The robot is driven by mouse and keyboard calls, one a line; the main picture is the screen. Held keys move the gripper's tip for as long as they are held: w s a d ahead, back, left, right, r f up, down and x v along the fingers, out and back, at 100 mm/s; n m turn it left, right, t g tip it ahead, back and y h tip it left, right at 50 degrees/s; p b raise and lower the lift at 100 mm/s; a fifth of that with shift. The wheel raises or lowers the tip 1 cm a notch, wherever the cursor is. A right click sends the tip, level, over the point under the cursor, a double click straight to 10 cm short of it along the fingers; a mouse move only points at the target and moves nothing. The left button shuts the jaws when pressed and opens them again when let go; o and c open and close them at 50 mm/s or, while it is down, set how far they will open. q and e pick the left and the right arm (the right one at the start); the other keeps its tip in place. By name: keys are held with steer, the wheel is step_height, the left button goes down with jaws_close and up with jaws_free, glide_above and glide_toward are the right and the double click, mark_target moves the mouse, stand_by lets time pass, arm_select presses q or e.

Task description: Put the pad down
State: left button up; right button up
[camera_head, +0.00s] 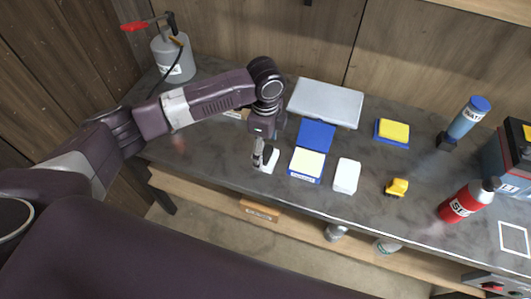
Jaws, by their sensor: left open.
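My left gripper (264,158) reaches down to the grey bench, with its fingers apart at a small white and dark item (269,160). The fingers partly hide this item, and I cannot tell whether they touch it. Just right of it lies an open blue case with a cream pad (308,163) in its near half and its blue lid (316,135) folded back. A yellow pad (394,131) lies on a blue base farther right. I cannot tell which of these is the task's pad. My right gripper is out of view.
On the bench (215,135) are a grey flat case (326,102), a white block (346,176), a yellow toy-like item (397,187), a red bottle (466,201), a blue-capped bottle (468,117) and a grey can (173,58). A shelf with cups runs below the front edge.

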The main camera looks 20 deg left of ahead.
mark_target(266, 152)
arm_select(q)
step_height(266, 152, up, 10)
steer(key=shift+f+b, duration=0.25)
steer(key=shift+b, duration=0.2)
